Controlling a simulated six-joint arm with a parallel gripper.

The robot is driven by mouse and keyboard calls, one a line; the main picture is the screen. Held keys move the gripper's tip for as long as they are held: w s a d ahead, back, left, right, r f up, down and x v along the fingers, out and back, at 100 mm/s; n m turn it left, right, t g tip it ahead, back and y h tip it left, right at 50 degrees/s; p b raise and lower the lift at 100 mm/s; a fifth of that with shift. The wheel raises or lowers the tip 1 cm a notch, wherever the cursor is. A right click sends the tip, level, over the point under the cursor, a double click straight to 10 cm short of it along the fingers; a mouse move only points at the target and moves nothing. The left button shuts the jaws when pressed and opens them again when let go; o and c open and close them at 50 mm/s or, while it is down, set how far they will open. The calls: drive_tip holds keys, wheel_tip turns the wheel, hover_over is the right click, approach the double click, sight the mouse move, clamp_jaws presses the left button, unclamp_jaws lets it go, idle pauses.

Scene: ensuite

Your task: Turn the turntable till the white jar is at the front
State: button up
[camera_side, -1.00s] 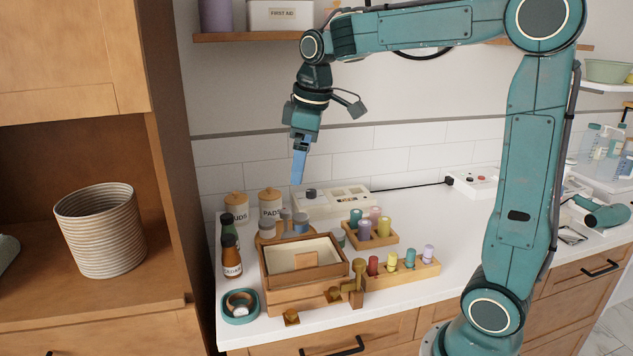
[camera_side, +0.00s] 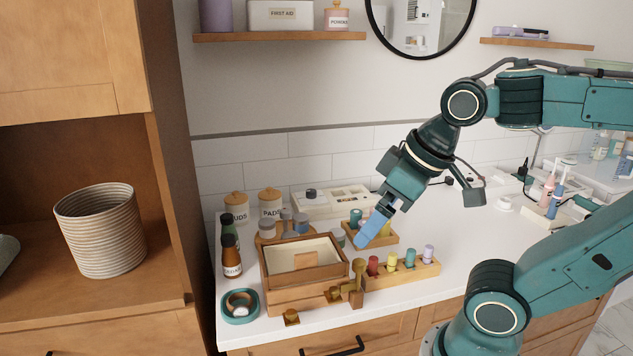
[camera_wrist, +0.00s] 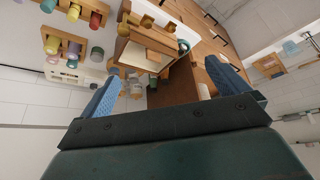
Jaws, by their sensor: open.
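The turntable (camera_side: 262,240) is a round wooden tray behind the open wooden box, and its front is largely hidden by the box. Several small jars stand on it, among them a grey-lidded jar (camera_side: 267,228) at its left and another jar (camera_side: 337,237) at its right. I cannot tell which is the white jar. My gripper (camera_side: 361,243) is in front of the peg tray, right of the turntable, tilted down and left, and touches no jar. In the wrist view my gripper (camera_wrist: 165,85) shows two blue fingers wide apart with nothing between them.
The open wooden box (camera_side: 303,285) stands in front of the turntable. A peg rack (camera_side: 405,275) and a peg tray (camera_side: 385,240) lie to its right. Dark bottles (camera_side: 232,262) stand at the left. Two lidded canisters (camera_side: 270,203) stand behind.

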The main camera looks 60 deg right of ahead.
drive_tip(key=shift+s+a+f, duration=0.1)
drive_tip(key=shift+s+f, duration=0.25)
drive_tip(key=shift+s, duration=0.15)
drive_tip(key=shift+c, duration=0.2)
drive_tip(key=shift+w+r, duration=0.1)
drive_tip(key=shift+w, duration=0.05)
drive_tip(key=c, duration=0.7)
drive_tip(key=shift+w+r, duration=0.15)
drive_tip(key=shift+w, duration=0.05)
drive_tip(key=c, duration=0.4)
drive_tip(key=shift+o, duration=0.2)
drive_tip(key=w+d+r+m+g, duration=0.1)
drive_tip(key=w+d+r+m, duration=0.2)
drive_tip(key=w, duration=0.6)
drive_tip(key=w+d+r+g, duration=0.2)
drive_tip(key=w+d, duration=0.2)
drive_tip(key=w, duration=0.5)
drive_tip(key=w+d+f+m+g, duration=0.1)
drive_tip(key=w+d+f, duration=0.3)
drive_tip(key=w+d, duration=0.2)
drive_tip(key=w+d+f+m+g, duration=0.1)
drive_tip(key=w+d+f+m, duration=0.1)
drive_tip(key=w+d+f, duration=0.2)
drive_tip(key=w+d, duration=0.3)
drive_tip(key=w, duration=0.1)
drive_tip(key=shift+w+f, duration=0.3)
drive_tip(key=shift+f, duration=0.05)
drive_tip(key=shift+f, duration=0.1)
